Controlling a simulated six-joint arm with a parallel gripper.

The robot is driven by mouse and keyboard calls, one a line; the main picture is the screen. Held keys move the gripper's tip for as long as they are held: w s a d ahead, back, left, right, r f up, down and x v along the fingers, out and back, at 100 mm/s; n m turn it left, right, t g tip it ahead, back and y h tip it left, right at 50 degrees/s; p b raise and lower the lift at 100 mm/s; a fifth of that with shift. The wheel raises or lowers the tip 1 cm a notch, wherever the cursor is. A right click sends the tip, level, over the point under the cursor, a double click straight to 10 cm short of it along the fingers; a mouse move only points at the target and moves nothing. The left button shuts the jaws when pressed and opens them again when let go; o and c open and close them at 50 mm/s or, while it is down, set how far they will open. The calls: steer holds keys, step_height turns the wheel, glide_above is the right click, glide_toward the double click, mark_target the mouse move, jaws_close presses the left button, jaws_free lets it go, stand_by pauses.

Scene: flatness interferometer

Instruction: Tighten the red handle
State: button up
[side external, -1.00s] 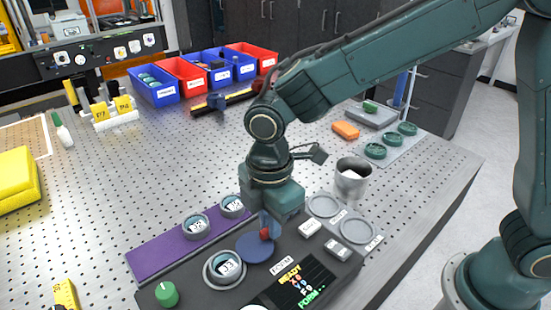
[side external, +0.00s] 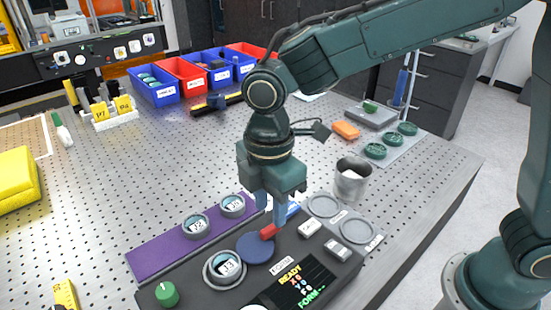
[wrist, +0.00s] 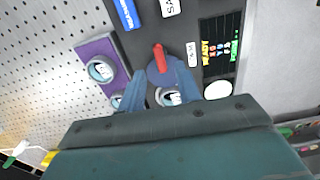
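The red handle (side external: 268,232) lies across the round dark-blue disc (side external: 255,248) on the grey console, pointing toward the upper right in the side view. In the wrist view the red handle (wrist: 160,58) points up from the blue disc (wrist: 165,76). My gripper (side external: 272,212) hangs just above and behind the handle in the side view. In the wrist view my gripper's (wrist: 157,92) two blue fingers are spread apart with nothing gripped between them. A round holder with a numbered piece (wrist: 168,97) shows between the fingers, below them.
The console (side external: 205,283) carries a lit display (side external: 298,284), a green knob (side external: 166,294) and a numbered round piece (side external: 225,266). A purple strip (side external: 160,249) holds two more. A metal cup (side external: 352,178) stands right of my gripper.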

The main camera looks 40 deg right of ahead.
mark_target(271, 227)
step_height(271, 227, up, 10)
steer(key=shift+f, duration=0.2)
stand_by(0.3)
steer(key=shift+d, duration=0.1)
steer(key=s+d+r+m+t, duration=0.1)
steer(key=s+d+r+m, duration=0.2)
steer(key=d, duration=0.4)
steer(key=s+d+r+m+t, duration=0.1)
steer(key=s+d+m, duration=0.1)
steer(key=d+m, duration=0.4)
steer(key=s+d+f+m+t, duration=0.3)
steer(key=s+d+f+m, duration=0.1)
steer(key=s+d+m, duration=0.4)
steer(key=s+d, duration=0.2)
steer(key=shift+s+d+m+t, duration=0.3)
steer(key=shift+s+d, duration=0.05)
steer(key=shift+d, duration=0.05)
